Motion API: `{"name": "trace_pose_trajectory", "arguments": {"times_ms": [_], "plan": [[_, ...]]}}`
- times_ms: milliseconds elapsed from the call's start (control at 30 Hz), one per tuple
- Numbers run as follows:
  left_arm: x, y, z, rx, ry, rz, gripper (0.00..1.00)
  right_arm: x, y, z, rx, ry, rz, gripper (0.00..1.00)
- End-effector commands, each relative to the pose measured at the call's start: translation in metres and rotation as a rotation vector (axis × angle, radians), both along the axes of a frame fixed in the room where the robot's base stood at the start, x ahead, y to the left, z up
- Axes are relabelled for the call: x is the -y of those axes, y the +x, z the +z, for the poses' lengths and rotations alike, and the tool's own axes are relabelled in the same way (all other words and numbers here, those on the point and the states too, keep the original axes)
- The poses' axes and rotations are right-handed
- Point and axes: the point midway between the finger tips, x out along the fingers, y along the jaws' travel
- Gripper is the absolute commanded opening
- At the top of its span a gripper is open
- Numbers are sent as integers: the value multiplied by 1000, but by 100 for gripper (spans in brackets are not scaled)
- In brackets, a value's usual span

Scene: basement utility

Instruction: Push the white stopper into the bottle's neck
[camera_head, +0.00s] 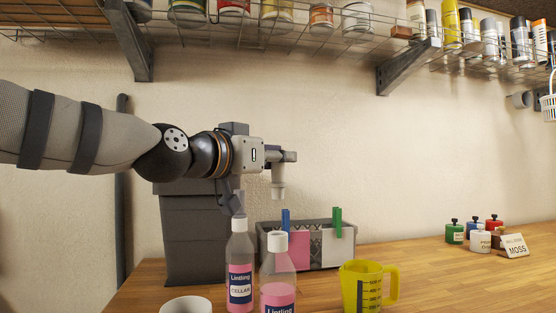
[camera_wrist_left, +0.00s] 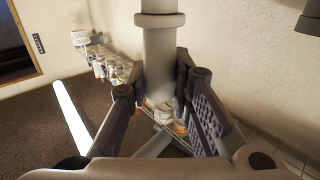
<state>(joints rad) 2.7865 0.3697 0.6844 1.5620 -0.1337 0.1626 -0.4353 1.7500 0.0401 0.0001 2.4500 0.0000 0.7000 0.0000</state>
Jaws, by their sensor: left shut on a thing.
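My left gripper (camera_head: 287,156) is shut on the white stopper (camera_head: 279,191), a pale grey-white cylinder with a wider ring, which hangs upright below the jaws. In the left wrist view the stopper (camera_wrist_left: 162,50) stands between both fingers (camera_wrist_left: 162,108). Two clear bottles with pink liquid stand on the bench: a left one (camera_head: 239,265) labelled "CELLAR" and a right one (camera_head: 279,268) with a white top. In the head view the stopper is above the right bottle's top with a clear gap; depth alignment cannot be told. My right gripper is not in view.
A yellow measuring jug (camera_head: 350,288) stands right of the bottles, and a white cup (camera_head: 187,305) front left. Behind is a grey bin (camera_head: 347,252) with coloured pegs. Small paint pots (camera_head: 455,232) and a "MOSS" card (camera_head: 516,246) stand far right. A wire shelf (camera_head: 300,32) hangs above.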

Motion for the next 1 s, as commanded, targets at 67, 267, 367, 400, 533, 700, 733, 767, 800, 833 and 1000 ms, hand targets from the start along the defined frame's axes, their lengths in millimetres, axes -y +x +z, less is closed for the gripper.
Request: {"name": "trace_pose_trajectory", "arguments": {"times_ms": [67, 267, 367, 400, 533, 700, 733, 767, 800, 833, 1000], "plan": [[0, 0, 0, 1, -1, 0, 0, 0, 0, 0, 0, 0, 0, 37], [0, 0, -13, -1, 1, 0, 0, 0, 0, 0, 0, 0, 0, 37], [0, 0, -26, -1, 2, 0, 0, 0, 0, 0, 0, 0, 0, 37], [0, 0, -31, -1, 2, 0, 0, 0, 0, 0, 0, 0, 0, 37], [0, 0, -42, 1, 3, 0, 0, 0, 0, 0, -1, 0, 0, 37], [0, 0, -48, 2, 2, 0, 0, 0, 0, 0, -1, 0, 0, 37], [0, 0, -48, 2, 2, 0, 0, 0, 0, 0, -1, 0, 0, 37], [0, 0, -48, 2, 2, 0, 0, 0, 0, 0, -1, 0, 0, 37], [0, 0, -48, 3, 3, 0, 0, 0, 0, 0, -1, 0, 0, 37], [0, 0, -48, 3, 3, 0, 0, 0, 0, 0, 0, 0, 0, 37], [0, 0, -48, 3, 3, 0, 0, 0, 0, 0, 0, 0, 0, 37]]}}
